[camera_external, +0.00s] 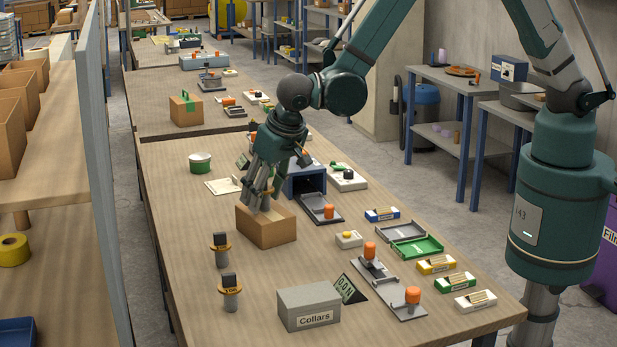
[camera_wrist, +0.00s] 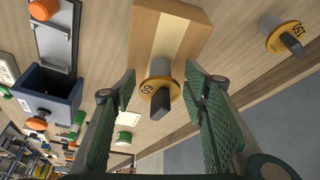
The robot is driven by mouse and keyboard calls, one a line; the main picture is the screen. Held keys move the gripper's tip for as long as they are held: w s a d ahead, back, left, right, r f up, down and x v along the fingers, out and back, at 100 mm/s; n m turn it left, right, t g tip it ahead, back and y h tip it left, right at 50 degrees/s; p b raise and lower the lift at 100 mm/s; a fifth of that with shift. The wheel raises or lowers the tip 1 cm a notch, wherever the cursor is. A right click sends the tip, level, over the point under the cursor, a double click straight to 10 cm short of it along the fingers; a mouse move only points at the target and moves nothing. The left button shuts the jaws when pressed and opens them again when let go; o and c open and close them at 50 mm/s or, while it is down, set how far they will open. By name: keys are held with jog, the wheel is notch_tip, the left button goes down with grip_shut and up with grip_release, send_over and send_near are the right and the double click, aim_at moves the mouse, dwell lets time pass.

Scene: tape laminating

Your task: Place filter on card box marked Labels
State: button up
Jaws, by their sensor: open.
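The card box (camera_external: 268,228) is a brown carton with a pale tape strip on the table. It also shows in the wrist view (camera_wrist: 197,30). No Labels marking is readable. A grey filter with a yellow collar (camera_wrist: 160,85) and dark top appears to stand on the box near its edge. My gripper (camera_external: 263,204) is directly above the box, fingers pointing down. In the wrist view my gripper (camera_wrist: 160,73) is open, with one green finger on each side of the filter and visible gaps. In the external view the fingers mostly hide this filter.
Two similar filters (camera_external: 220,250) (camera_external: 230,291) stand left of the box. A grey Collars box (camera_external: 309,307) is in front. A blue-fronted device (camera_external: 305,178) stands close behind the box, with a green-and-white tin (camera_external: 200,163) at back left. Bare table lies between.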

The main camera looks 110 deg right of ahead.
jog(key=shift+r, duration=0.1)
jog(key=v, duration=1.2)
dwell(0.6)
jog(key=s+a+r+n+t+y, duration=0.1)
jog(key=s+a+r+n, duration=0.25)
jog(key=s+r, duration=0.45)
jog(key=s+a+r+n+t+y, duration=0.1)
jog(key=s+a+r+n, duration=0.1)
jog(key=s+a+r, duration=0.4)
jog(key=s+a+r+n+t+y, duration=0.1)
jog(key=s+a+r+n, duration=0.1)
jog(key=s, duration=0.9)
jog(key=s+a+r+n+t+y, duration=0.1)
jog(key=s+n, duration=0.4)
jog(key=s, duration=0.6)
jog(key=a+r+t, duration=0.1)
jog(key=a, duration=0.1)
jog(key=shift+s+a+r, duration=0.15)
jog(key=shift+s+a, duration=0.15)
